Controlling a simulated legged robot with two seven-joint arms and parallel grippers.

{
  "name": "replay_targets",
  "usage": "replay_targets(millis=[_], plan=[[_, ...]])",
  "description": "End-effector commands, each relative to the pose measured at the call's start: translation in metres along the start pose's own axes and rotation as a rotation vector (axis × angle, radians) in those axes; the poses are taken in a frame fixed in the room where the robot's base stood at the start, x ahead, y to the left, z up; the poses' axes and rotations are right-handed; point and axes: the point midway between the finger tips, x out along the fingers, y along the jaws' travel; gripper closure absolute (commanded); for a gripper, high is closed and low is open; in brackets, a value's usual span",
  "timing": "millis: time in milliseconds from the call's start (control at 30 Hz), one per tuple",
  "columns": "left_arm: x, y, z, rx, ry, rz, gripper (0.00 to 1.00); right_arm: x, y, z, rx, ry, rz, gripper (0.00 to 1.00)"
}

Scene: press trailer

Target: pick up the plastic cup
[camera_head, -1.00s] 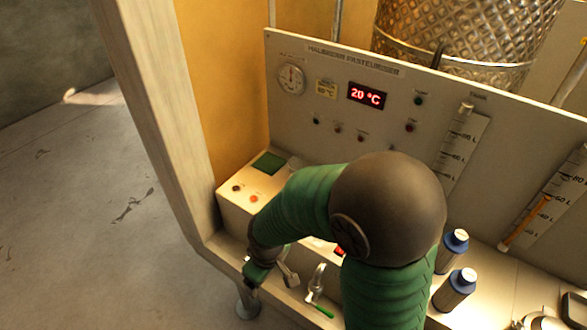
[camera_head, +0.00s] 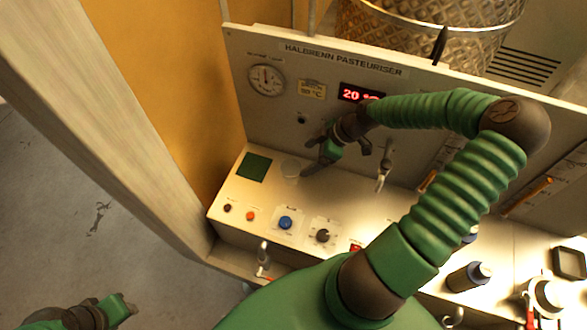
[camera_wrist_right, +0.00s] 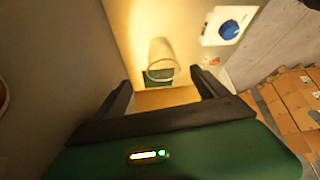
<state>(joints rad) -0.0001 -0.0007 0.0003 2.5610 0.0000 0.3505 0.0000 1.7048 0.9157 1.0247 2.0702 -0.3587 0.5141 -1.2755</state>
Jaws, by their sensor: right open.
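The plastic cup (camera_head: 291,167) is clear and faint in the head view. It stands on the pale console ledge beside a dark green square. In the right wrist view the see-through cup (camera_wrist_right: 162,62) is ahead of the jaws, roughly centred between them, with the green square behind its rim. My right gripper (camera_head: 318,165) is open and empty, just right of the cup in the head view; its two dark fingers (camera_wrist_right: 165,88) do not grip the cup. My left gripper (camera_head: 118,309) is partly in view at the bottom left, away from the console; its jaw state is unclear.
The upright pasteuriser panel (camera_head: 300,75) stands behind. A dark bottle (camera_head: 468,277) is at the right. A frame post (camera_head: 120,130) borders the left.

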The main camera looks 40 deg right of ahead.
Motion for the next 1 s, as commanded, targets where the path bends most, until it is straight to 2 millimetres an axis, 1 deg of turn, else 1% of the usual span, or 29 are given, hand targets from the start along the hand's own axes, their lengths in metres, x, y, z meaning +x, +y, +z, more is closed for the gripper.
replay_targets(millis=[33, 200, 300, 367, 467, 567, 633, 733, 933, 1000], plan=[[-0.001, 0.0, 0.0, 0.0, 0.0, 0.0, 0.64, 0.015, -0.002, -0.002, -0.005, 0.0, -0.006, 0.16], [-0.004, 0.0, -0.001, -0.001, 0.001, 0.0, 0.64, 0.057, -0.002, -0.001, -0.002, -0.001, -0.006, 0.16], [-0.005, 0.0, -0.002, -0.001, 0.001, 0.0, 0.64, 0.072, 0.0, 0.001, 0.001, 0.0, -0.005, 0.16], [-0.005, 0.0, -0.002, -0.001, 0.001, 0.0, 0.64, 0.077, 0.001, 0.003, 0.002, 0.001, -0.002, 0.16], [-0.012, 0.0, -0.003, 0.0, 0.001, 0.0, 0.64, 0.087, -0.001, 0.001, 0.002, 0.001, -0.005, 0.16], [-0.022, 0.0, -0.006, 0.0, 0.001, 0.0, 0.64, 0.105, -0.004, -0.001, 0.001, 0.001, -0.008, 0.16], [-0.023, 0.0, -0.006, 0.0, 0.001, 0.0, 0.64, 0.119, -0.003, 0.0, 0.002, 0.001, -0.006, 0.16], [-0.024, 0.0, -0.006, 0.0, 0.001, 0.0, 0.64, 0.13, -0.002, 0.001, 0.003, 0.0, -0.004, 0.16], [-0.023, 0.0, -0.006, 0.0, 0.001, 0.0, 0.64, 0.132, -0.004, 0.001, 0.002, -0.001, -0.003, 0.16], [-0.022, 0.0, -0.006, 0.0, 0.001, 0.0, 0.64, 0.132, -0.005, 0.0, 0.002, -0.001, -0.004, 0.28]])
